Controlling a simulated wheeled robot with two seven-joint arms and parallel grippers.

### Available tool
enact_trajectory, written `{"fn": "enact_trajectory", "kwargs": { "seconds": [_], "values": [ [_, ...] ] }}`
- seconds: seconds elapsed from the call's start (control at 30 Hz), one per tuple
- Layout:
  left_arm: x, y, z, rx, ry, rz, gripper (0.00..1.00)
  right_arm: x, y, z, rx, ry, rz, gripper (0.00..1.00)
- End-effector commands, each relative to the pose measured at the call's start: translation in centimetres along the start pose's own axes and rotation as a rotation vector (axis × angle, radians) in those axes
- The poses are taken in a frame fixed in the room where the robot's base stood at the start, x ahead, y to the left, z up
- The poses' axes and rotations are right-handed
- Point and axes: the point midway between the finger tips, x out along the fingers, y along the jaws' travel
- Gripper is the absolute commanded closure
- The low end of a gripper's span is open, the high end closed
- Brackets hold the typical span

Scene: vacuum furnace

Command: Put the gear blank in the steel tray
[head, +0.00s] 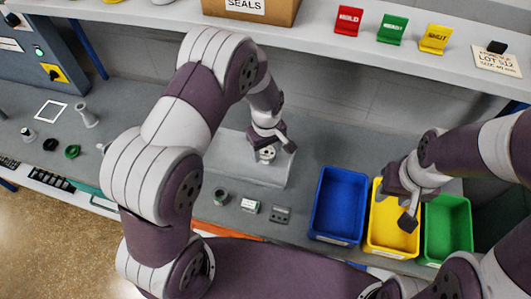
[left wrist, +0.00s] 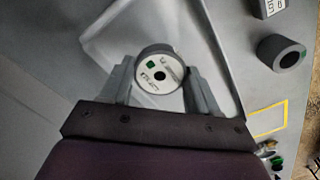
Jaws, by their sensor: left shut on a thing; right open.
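The gear blank, a pale round disc with a centre hole, a green square and printed marks (left wrist: 160,72), sits between the two fingers of my left gripper (left wrist: 160,88). In the head view the gear blank (head: 266,154) shows under my left gripper (head: 271,145), which is shut on it. The grey steel tray (head: 238,168) lies beneath, and the blank is over its area. I cannot tell whether the blank touches the tray floor. My left arm hides part of the tray. My right gripper (head: 397,205) is open and empty above the yellow bin.
Blue (head: 338,205), yellow (head: 385,235) and green (head: 448,228) bins stand at the right. A shelf (head: 320,35) runs above the back of the bench.

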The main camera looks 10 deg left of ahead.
Motion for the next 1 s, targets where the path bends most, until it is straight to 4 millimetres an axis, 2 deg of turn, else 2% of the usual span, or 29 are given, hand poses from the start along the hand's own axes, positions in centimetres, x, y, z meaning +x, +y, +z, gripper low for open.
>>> {"fn": "enact_trajectory", "kwargs": {
  "seconds": [0.27, 0.63, 0.67, 0.7, 0.73, 1.0],
  "values": [
    [3.9, -0.1, -0.3, -0.001, 0.000, 0.000, 0.86, -1.2, 0.0, -0.1, 0.000, 0.000, 0.000, 0.57],
    [4.6, 0.0, -0.3, -0.001, 0.001, 0.001, 0.86, -0.7, 0.0, -0.1, 0.000, 0.000, 0.000, 0.57],
    [4.5, 0.0, -0.3, -0.001, 0.000, 0.000, 0.29, -0.8, 0.0, -0.1, 0.000, 0.000, 0.000, 0.57],
    [4.5, -0.1, -0.3, -0.001, 0.000, 0.000, 0.16, -0.8, 0.0, -0.1, 0.000, 0.000, 0.000, 0.57],
    [4.5, -0.1, -0.3, -0.001, 0.000, 0.000, 0.14, -0.8, 0.0, -0.1, 0.000, 0.000, 0.000, 0.57],
    [4.4, -0.1, -0.3, -0.001, 0.000, 0.000, 0.14, -0.9, 0.0, -0.1, 0.000, 0.000, 0.000, 0.57]
  ]
}}
